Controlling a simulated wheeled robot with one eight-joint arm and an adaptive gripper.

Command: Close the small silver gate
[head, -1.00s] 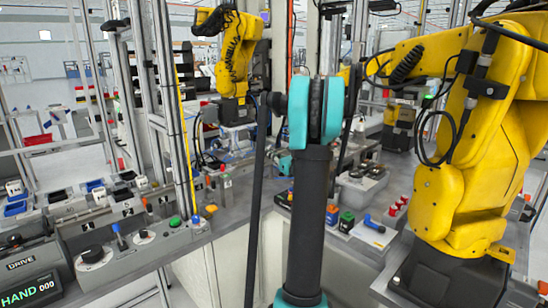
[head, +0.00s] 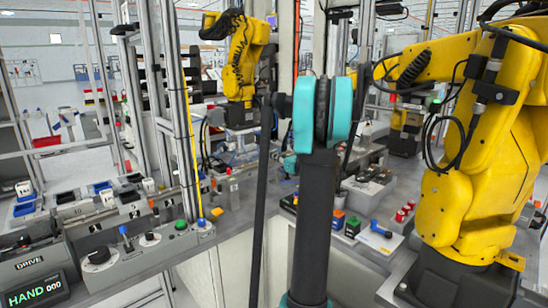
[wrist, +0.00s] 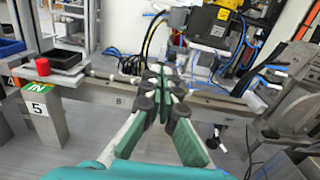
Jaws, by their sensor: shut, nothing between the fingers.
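My gripper (wrist: 163,85) shows in the wrist view, its dark fingers with green pads together and nothing between them. It points toward a grey rail (wrist: 115,97) on a work bench. I cannot pick out a small silver gate with certainty in either view. A grey post (wrist: 42,115) with a green IN sign and a number 5 stands left of my gripper, apart from it. My own arm, dark with a teal joint, fills the middle of the head view and hides what is behind it. My gripper does not show in the head view.
A large yellow robot arm (head: 462,150) stands at the right and a smaller one (head: 243,65) behind. A grey control panel (head: 42,264) is at the lower left. Loose cables (wrist: 150,45) and a grey machine housing (wrist: 295,105) lie beyond and right of my gripper.

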